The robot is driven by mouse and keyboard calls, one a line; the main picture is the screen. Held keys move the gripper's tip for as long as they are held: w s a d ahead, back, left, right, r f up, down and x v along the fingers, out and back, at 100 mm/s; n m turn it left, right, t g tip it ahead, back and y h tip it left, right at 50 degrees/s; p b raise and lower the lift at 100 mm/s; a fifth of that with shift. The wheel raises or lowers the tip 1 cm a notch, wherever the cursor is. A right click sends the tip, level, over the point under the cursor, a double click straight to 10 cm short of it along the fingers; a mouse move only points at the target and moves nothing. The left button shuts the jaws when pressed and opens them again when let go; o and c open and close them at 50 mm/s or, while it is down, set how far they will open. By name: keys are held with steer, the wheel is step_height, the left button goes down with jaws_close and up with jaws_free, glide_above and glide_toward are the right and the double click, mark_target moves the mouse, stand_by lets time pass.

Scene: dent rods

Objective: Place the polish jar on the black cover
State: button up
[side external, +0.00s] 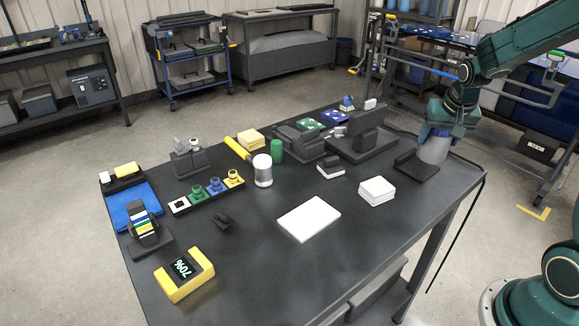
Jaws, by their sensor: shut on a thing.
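My gripper (438,129) is at the right end of the dark table, pointing down. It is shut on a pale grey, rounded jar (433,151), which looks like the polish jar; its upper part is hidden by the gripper. The black cover (412,166) is a flat dark piece at the table's right side, just below and left of the jar. The jar's base overlaps the cover's right part in this view. I cannot tell whether the jar touches the cover or hangs slightly above it.
White boxes (376,190) and a white slab (308,219) lie left of the cover. A dark block fixture (362,143) stands behind them. The front-right tabletop is clear.

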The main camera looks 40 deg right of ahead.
mark_target(436, 150)
steer(key=shift+f, duration=2.1)
steer(key=shift+f, duration=0.1)
steer(key=o, duration=1.4)
steer(key=v, duration=1.2)
